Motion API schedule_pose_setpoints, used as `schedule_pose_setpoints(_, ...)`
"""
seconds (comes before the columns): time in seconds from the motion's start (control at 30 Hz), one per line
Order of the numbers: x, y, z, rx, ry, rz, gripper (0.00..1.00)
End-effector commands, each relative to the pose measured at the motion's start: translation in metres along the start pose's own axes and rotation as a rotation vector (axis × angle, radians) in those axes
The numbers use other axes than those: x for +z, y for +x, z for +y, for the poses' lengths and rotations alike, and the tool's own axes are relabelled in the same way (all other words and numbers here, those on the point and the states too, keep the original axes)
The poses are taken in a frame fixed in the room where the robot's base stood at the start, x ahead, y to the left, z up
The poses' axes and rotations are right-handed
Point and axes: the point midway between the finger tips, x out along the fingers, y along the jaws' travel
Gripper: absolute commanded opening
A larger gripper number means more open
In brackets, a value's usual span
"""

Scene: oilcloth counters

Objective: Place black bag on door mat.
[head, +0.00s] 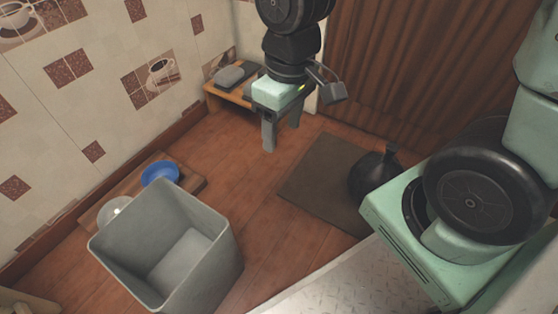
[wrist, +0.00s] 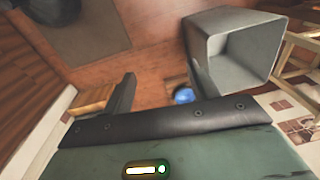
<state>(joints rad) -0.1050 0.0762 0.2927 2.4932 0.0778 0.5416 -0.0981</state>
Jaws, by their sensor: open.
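The black bag (head: 374,174), dark and knotted at the top, stands upright at the right part of the brown door mat (head: 318,175). It appears to rest on the mat, though its far side and the mat's right edge are hidden. In the wrist view the mat (wrist: 95,35) is at the upper left, with the dark bag (wrist: 38,12) cut off by the top edge. My gripper (head: 282,132) is open and empty, pointing down, above the floor left of the mat and apart from the bag.
A grey open bin (head: 222,262) stands on the wooden floor at lower left. Behind it are a blue bowl (head: 160,173) and a pale dish (head: 112,210) on a board. A low wooden bench (head: 226,95) holds grey items by the wall. Floor between bin and mat is clear.

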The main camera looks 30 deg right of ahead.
Motion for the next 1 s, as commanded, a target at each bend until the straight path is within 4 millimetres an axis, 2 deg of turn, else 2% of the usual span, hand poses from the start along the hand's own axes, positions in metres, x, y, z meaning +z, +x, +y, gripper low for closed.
schedule_pose_setpoints(0.03, 0.011, -0.009, -0.029, 0.003, -0.07, 0.001, 0.59)
schedule_pose_setpoints(0.1, 0.026, -0.016, -0.057, 0.005, -0.133, -0.005, 0.59)
schedule_pose_setpoints(0.2, 0.044, -0.023, -0.082, 0.009, -0.197, -0.012, 0.59)
schedule_pose_setpoints(0.3, 0.055, -0.026, -0.093, 0.012, -0.23, -0.016, 0.59)
schedule_pose_setpoints(0.73, 0.058, -0.032, -0.097, 0.012, -0.237, -0.017, 0.59)
schedule_pose_setpoints(0.87, 0.057, -0.05, -0.098, 0.012, -0.237, -0.017, 0.59)
schedule_pose_setpoints(1.0, 0.055, -0.086, -0.1, 0.012, -0.237, -0.017, 0.59)
